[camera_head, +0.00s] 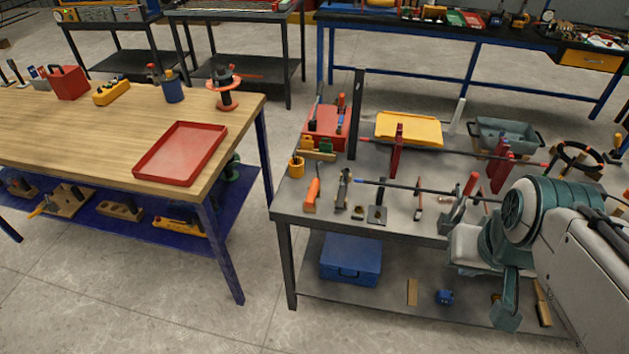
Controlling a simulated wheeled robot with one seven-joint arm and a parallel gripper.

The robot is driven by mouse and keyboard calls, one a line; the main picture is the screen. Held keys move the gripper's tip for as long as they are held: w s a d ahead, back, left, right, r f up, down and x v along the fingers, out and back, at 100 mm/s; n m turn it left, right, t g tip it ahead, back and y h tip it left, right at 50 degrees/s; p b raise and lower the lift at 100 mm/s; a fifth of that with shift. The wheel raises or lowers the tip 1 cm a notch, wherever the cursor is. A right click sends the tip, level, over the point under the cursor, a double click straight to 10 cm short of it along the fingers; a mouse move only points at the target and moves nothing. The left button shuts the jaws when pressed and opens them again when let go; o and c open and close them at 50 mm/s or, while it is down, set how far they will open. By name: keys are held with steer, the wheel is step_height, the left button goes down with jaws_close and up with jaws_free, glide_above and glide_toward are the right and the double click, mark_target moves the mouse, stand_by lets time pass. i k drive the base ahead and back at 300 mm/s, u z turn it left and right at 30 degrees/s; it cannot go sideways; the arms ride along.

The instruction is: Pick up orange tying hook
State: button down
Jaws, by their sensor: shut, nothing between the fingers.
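A tool with an orange handle (313,192), which looks like the orange tying hook, is at the left front of the grey table (340,226). Its hook end is too small to make out. It stands apart from the small dark tools to its right. My arm reaches in from the right edge, over the right front of the grey table, well to the right of the orange tool. The fingers of my gripper cannot be made out in this view.
Upright posts and horizontal bars cross the table. A wooden table (85,135) stands to the left, across a gap of bare floor.

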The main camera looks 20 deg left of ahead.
mark_target(314, 183)
steer(key=k, duration=0.5)
steer(key=u, duration=0.9)
steer(key=i, duration=1.5)
steer(key=z, duration=0.25)
